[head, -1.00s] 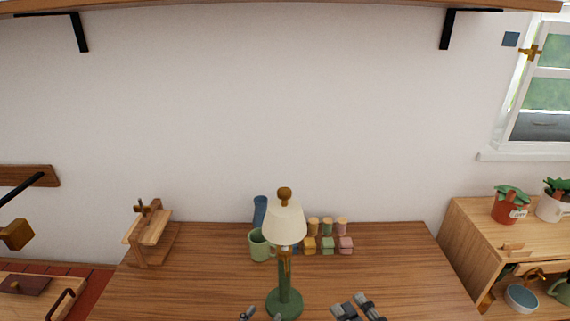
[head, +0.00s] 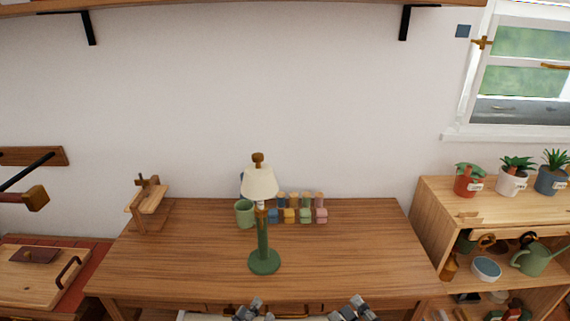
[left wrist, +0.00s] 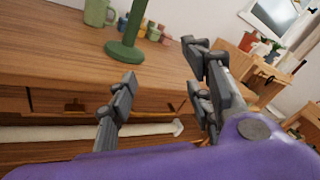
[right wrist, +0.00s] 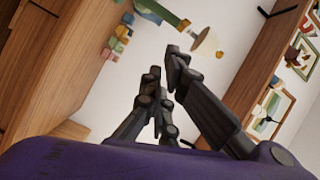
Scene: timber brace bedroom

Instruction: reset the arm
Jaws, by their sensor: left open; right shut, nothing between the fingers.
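My left gripper (head: 254,311) is at the bottom of the head view, in front of the desk's front edge. In the left wrist view my left gripper (left wrist: 160,90) has its fingers spread wide with nothing between them. My right gripper (head: 352,309) is to its right, also at the bottom of the head view. In the right wrist view my right gripper (right wrist: 163,72) has its fingertips close together and holds nothing. Both grippers are apart from the lamp and the other desk objects.
A wooden desk (head: 330,260) bears a green lamp (head: 264,262), a green mug (head: 245,214), several small coloured blocks (head: 305,216) and a wooden stand (head: 148,200). A shelf unit (head: 430,205) with potted plants stands at right. The desk's front area is clear.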

